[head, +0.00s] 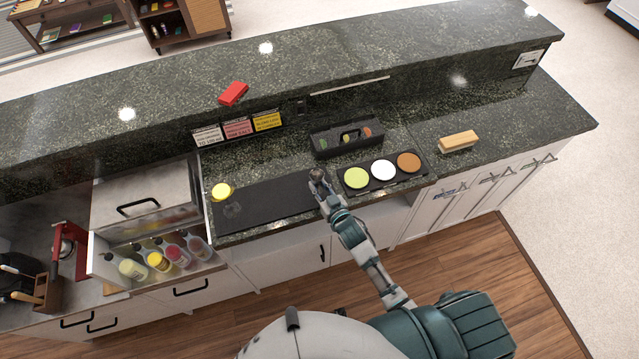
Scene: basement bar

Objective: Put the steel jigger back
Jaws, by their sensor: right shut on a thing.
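My right gripper (319,183) is over the right end of the dark bar mat (270,200), beside the tray of round coloured pots. It is shut on a small grey metallic thing, which I take to be the steel jigger (317,173); the fingers hide most of it. I cannot tell whether the jigger touches the mat. Three small cards, white, pink (237,129) and yellow, stand along the back ledge; their text is too small to read surely. My left gripper is out of view.
A black caddy (320,148) stands behind the gripper, and the black tray (428,173) lies to its right. A clear glass (232,209) and a yellow round thing (222,191) are at left. Bottles (158,261) stand in a front rail. A wooden block (458,141) lies at right.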

